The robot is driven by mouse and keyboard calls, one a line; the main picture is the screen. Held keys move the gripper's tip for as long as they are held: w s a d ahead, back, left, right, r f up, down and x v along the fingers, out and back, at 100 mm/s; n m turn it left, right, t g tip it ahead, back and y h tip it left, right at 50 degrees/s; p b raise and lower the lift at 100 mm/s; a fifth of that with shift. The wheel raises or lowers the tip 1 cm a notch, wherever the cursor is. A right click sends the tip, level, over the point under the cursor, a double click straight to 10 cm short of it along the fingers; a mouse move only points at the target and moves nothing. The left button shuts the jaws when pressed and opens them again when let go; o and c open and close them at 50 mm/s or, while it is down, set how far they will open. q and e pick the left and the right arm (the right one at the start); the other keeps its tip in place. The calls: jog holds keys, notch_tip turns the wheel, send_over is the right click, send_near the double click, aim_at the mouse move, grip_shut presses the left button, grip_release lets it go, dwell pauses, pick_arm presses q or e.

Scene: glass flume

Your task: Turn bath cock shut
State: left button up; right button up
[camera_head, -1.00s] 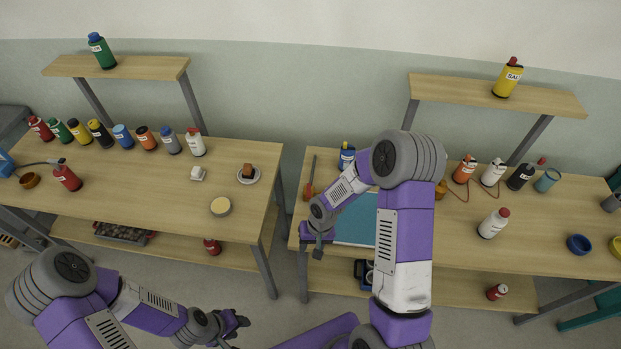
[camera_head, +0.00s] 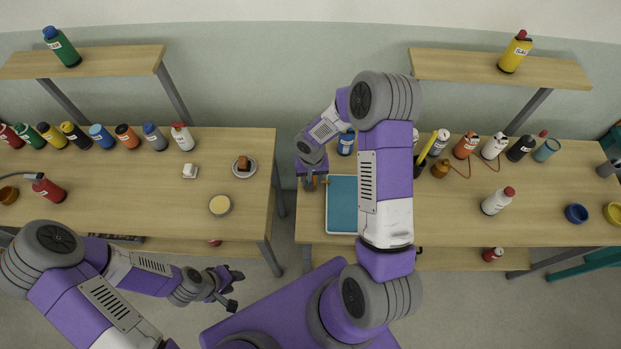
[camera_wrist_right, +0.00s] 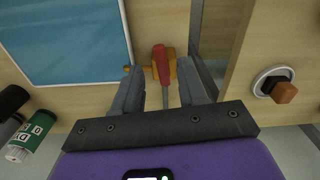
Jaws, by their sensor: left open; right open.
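The cock shows in the right wrist view as an orange-brown body under a long red handle (camera_wrist_right: 160,63). A grey rod runs on from the handle, and a small brass stub points to the blue bath (camera_wrist_right: 65,40). The bath also shows in the head view (camera_head: 342,207). My right gripper (camera_wrist_right: 161,75) is open, its fingers on either side of the handle; I cannot tell whether they touch it. In the head view my right gripper (camera_head: 311,181) hides most of the cock. My left gripper (camera_head: 228,286) is open and empty in front of the left table.
The left table (camera_head: 120,190) holds several bottles, a white block (camera_head: 190,171) and a plate with a brown block (camera_head: 243,166). Right of the bath stand several bottles, a white bottle with a red cap (camera_head: 497,201) and a blue bowl (camera_head: 576,214). A gap separates the tables.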

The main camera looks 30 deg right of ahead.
jog(key=shift+f, duration=1.25)
jog(key=shift+w, duration=0.1)
grip_shut()
